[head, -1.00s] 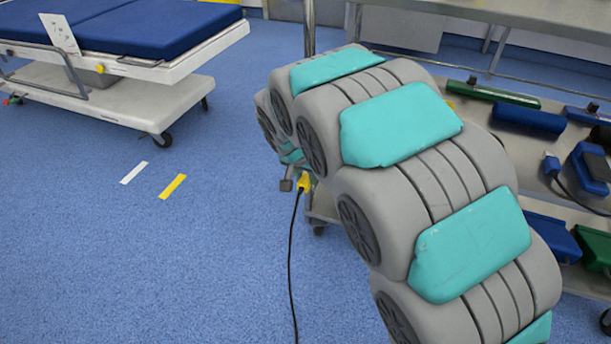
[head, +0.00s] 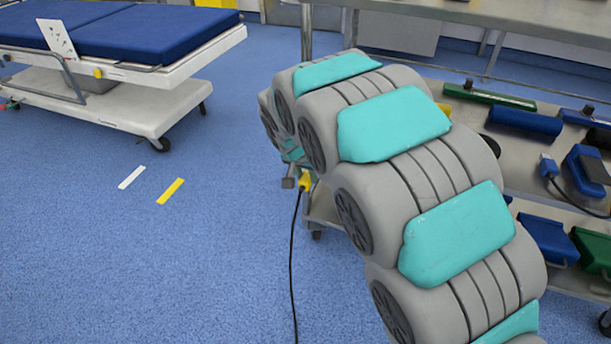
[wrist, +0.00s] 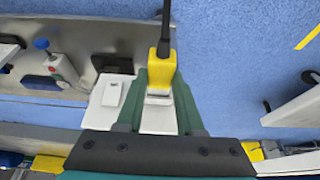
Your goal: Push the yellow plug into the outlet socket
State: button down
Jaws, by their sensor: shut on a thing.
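The yellow plug (wrist: 162,68) is between the green fingers of my gripper (wrist: 168,85) in the wrist view, with its black cable running up out of the picture. My gripper is shut on it. A pale metallic end of the plug shows between the fingers. A white block (wrist: 158,119) lies beyond, and I cannot tell whether it touches the plug. In the head view the plug (head: 305,182) shows small beside the end of my arm, its cable hanging to the floor. A white plate (wrist: 110,93) with a small raised rectangle is left of my fingers; I cannot tell whether it is the outlet socket.
A metal trolley (head: 512,143) with blue and green items stands at the right, close to my arm. A blue-topped operating table (head: 150,32) stands at the back left. The blue floor between is clear apart from white and yellow tape strips (head: 171,190).

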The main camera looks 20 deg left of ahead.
jog(key=shift+w, duration=0.35)
jog(key=shift+c, duration=2.3)
grip_release()
jog(key=v, duration=0.8)
jog(key=shift+f, duration=0.1)
jog(key=shift+d, duration=0.1)
